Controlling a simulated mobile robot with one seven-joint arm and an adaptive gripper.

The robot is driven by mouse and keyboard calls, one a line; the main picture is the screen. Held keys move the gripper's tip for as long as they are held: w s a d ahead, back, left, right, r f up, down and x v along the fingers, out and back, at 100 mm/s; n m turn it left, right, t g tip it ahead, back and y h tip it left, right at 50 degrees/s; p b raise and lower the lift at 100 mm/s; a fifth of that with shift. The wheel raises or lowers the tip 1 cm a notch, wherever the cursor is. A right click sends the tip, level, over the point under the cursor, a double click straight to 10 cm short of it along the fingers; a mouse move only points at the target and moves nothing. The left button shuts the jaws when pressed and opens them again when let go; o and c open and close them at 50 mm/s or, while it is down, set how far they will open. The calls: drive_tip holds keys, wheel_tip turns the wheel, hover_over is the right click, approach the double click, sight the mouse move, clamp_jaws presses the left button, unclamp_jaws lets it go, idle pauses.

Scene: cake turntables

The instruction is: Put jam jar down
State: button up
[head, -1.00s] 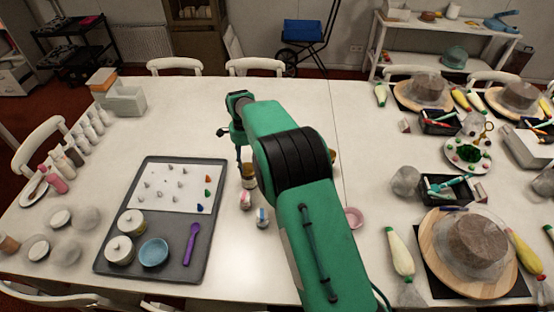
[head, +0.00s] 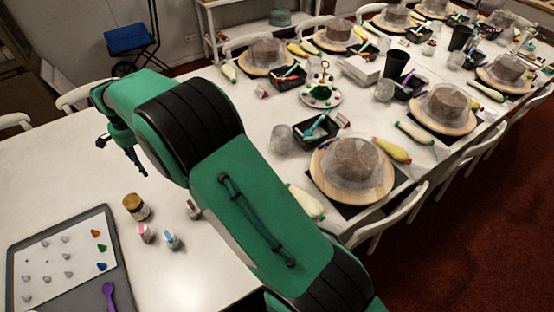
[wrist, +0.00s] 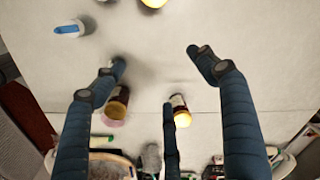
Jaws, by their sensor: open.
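A dark jam jar with a gold lid (head: 136,206) stands upright on the white table, clear of my arm in the head view. My gripper (head: 128,156) is above the table, up and left of that jar in the picture, and apart from it. In the wrist view my gripper's fingers (wrist: 160,75) are spread wide with nothing clasped. Two dark red jars with yellow lids, one at the left (wrist: 117,104) and one in the middle (wrist: 180,110), show between or behind the fingers. I cannot tell which matches the head-view jar.
Two small pots, one red-and-white (head: 146,233) and one blue-and-white (head: 172,240), stand near the jar. A grey tray (head: 112,240) with a white sheet lies at left. Covered cakes on turntables (head: 352,170) crowd the right. The table left of my gripper is clear.

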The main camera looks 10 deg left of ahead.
drive_tip(key=w+d+r, duration=0.7)
drive_tip(key=d+r, duration=0.4)
drive_tip(key=d, duration=0.1)
drive_tip(key=w+d+r+t, duration=0.1)
drive_tip(key=d+r, duration=0.5)
drive_tip(key=d, duration=0.5)
drive_tip(key=w+d+r+t+y, duration=0.1)
drive_tip(key=d+r, duration=0.5)
drive_tip(key=d, duration=0.5)
drive_tip(key=w+d+r, duration=0.1)
drive_tip(key=d+r, duration=0.6)
drive_tip(key=d, duration=0.5)
drive_tip(key=s+d+r+t, duration=0.1)
drive_tip(key=s+d, duration=0.3)
drive_tip(key=d, duration=0.4)
drive_tip(key=s+d+r, duration=0.2)
drive_tip(key=s+d, duration=0.2)
drive_tip(key=d, duration=0.3)
drive_tip(key=s+d+r+t, duration=0.1)
drive_tip(key=s+d, duration=0.3)
drive_tip(key=d, duration=0.4)
drive_tip(key=s+d+f, duration=0.2)
drive_tip(key=s+d, duration=0.4)
drive_tip(key=s, duration=0.2)
drive_tip(key=s+d+f+t+h, duration=0.1)
drive_tip(key=s+d+f, duration=0.2)
drive_tip(key=s+d, duration=0.3)
drive_tip(key=shift+s+d+f+h, duration=0.25)
drive_tip(key=shift+s+d+h, duration=0.1)
drive_tip(key=shift+s, duration=0.6)
